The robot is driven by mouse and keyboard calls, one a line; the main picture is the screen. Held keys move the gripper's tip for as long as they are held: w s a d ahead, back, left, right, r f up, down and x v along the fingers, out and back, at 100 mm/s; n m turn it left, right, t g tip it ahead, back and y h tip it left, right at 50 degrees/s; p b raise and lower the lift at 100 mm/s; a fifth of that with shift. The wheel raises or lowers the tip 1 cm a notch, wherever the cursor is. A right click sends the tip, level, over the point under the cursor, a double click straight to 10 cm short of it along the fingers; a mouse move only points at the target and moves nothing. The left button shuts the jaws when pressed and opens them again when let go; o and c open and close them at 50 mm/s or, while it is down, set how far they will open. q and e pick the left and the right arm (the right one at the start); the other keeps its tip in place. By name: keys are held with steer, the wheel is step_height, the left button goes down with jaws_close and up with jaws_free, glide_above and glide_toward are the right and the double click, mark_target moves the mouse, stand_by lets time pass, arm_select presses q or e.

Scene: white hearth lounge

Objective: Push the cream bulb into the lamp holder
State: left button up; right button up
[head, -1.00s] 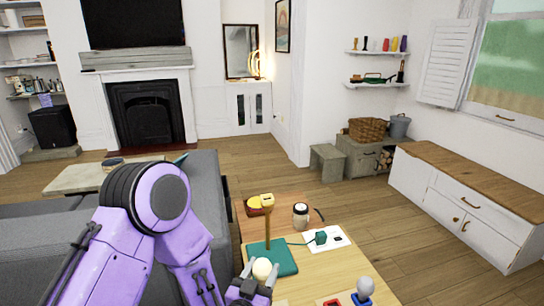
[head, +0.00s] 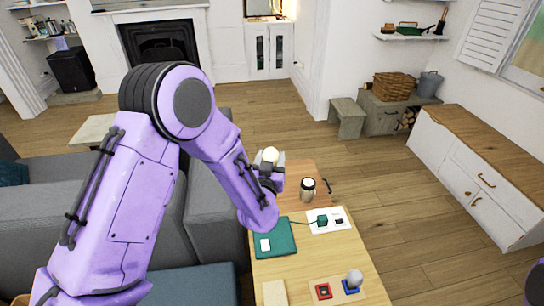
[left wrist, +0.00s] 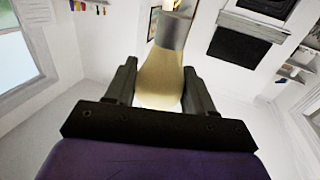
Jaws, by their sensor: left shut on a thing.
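My left gripper (head: 269,175) is shut on the cream bulb (head: 270,154), whose round top shows above the fingers in the head view. In the left wrist view, which is upside down, the bulb (left wrist: 160,82) sits between both fingers, with its grey collar (left wrist: 174,32) pointing down in the room. A pale, yellowish piece, apparently the lamp holder (left wrist: 168,5), lines up just past the collar. I cannot tell whether they touch. In the head view my forearm and gripper hide the lamp's post. My right gripper is out of view.
The teal board (head: 290,243) lies on the wooden table (head: 310,270), with a cord to a green plug (head: 321,221) on a white plate. A dark-lidded jar (head: 308,189) stands behind. A grey ball on a blue base (head: 353,280) and a red item (head: 323,291) are in front.

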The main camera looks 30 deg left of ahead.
arm_select(q)
steer(key=shift+w+f+b, duration=0.1)
steer(key=shift+f+b, duration=0.45)
steer(key=shift+f, duration=0.2)
step_height(320, 180, down, 3)
steer(key=shift+d+r+b, duration=0.1)
steer(key=shift+r+b, duration=0.05)
steer(key=shift+b, duration=1.05)
steer(key=shift+f+b, duration=0.35)
steer(key=shift+f, duration=0.2)
steer(key=shift+f+b, duration=0.9)
steer(key=shift+f, duration=0.25)
steer(key=o, duration=1.1)
steer(key=v, duration=0.7)
steer(key=shift+p, duration=0.35)
steer(key=shift+c, duration=0.4)
